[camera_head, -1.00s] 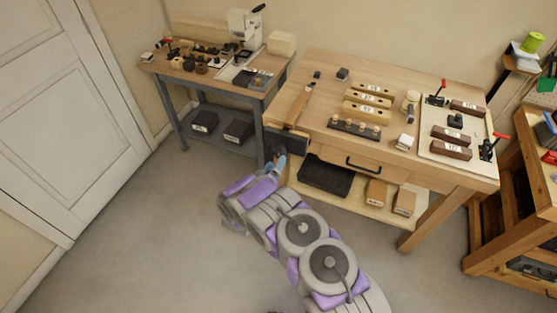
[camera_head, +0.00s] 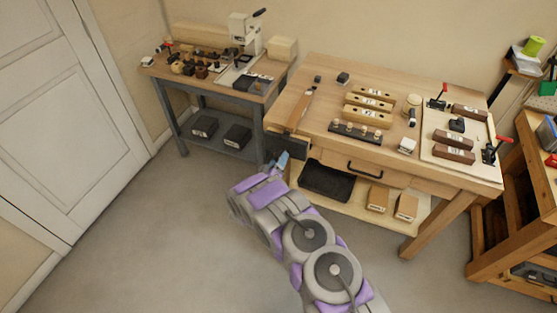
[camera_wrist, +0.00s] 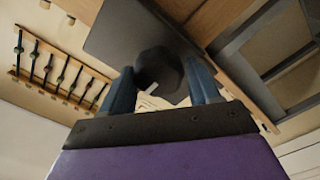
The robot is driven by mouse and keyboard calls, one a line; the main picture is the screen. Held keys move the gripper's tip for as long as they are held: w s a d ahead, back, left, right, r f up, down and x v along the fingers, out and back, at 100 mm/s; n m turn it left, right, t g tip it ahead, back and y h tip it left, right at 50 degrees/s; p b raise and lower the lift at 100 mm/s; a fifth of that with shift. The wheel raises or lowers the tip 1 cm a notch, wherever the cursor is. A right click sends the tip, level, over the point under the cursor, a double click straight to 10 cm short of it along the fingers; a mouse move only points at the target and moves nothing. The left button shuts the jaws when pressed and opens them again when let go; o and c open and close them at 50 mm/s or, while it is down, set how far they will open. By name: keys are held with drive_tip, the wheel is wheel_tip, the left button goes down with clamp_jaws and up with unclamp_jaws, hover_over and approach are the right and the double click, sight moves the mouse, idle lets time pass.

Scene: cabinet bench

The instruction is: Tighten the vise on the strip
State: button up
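The vise (camera_head: 287,147) is a dark block at the left front corner of the wooden bench. A long light-brown wooden strip (camera_head: 299,109) lies along the bench's left end, running down to the vise. My gripper (camera_head: 279,162) is just in front of the vise, low at that corner. In the wrist view, my two blue fingers (camera_wrist: 160,85) stand apart on either side of a dark round knob (camera_wrist: 158,70) in front of a dark plate. Whether they touch the knob is unclear. The strip is not clearly identifiable in the wrist view.
The bench (camera_head: 400,81) carries wooden blocks, a row of pegs and a board (camera_head: 435,154) with red-handled clamps. A black tray (camera_head: 325,181) sits on its lower shelf. A grey workbench (camera_head: 205,89) stands left. The floor in front is clear.

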drive_tip(key=c, duration=0.5)
drive_tip(key=shift+s, duration=0.1)
drive_tip(key=m+p, duration=0.3)
drive_tip(key=shift+f+m, duration=0.1)
drive_tip(key=shift+m, duration=0.2)
drive_tip(key=shift+f, duration=0.1)
